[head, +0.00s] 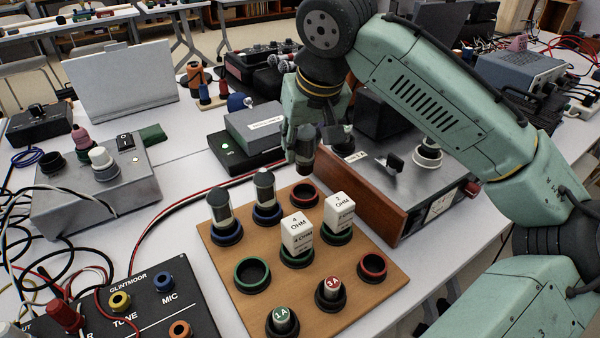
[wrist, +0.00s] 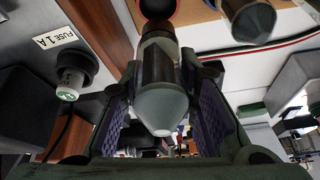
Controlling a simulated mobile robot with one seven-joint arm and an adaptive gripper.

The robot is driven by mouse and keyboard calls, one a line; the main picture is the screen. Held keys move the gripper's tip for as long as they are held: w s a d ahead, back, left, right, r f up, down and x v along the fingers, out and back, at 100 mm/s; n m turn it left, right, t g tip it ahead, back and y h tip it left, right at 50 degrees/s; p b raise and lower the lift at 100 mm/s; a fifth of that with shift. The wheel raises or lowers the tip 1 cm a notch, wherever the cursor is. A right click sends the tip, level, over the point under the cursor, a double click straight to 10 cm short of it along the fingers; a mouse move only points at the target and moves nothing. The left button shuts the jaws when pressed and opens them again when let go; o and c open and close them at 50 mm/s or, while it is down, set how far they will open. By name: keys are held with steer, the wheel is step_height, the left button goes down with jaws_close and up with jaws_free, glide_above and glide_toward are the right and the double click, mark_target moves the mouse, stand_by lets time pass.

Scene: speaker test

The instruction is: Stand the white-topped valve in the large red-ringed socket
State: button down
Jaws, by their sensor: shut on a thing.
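My gripper (head: 307,135) is shut on a valve (head: 305,155) and holds it upright above the back of the wooden board (head: 222,262). In the wrist view the valve (wrist: 160,105) has a pale grey-white conical top and a dark body between my two fingers (wrist: 163,110). The large red-ringed socket (head: 303,187) is empty and lies just below the valve's lower end in the head view. Its red rim (wrist: 178,15) shows beyond the valve's base in the wrist view. The valve looks apart from the socket; the exact gap is hard to judge.
Two other valves (head: 265,190) stand in blue-ringed sockets. White OHM blocks (head: 297,233) stand in front of the red-ringed socket. A green-ringed socket (head: 252,272) and a smaller red-ringed one (head: 372,267) are empty. A wooden-sided grey box (head: 362,195) stands close on the right.

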mark_target(302, 169)
steer(key=shift+f, duration=2.7)
steer(key=shift+f+b, duration=0.3)
steer(key=c, duration=1.2)
jaws_free()
steer(key=shift+c, duration=0.2)
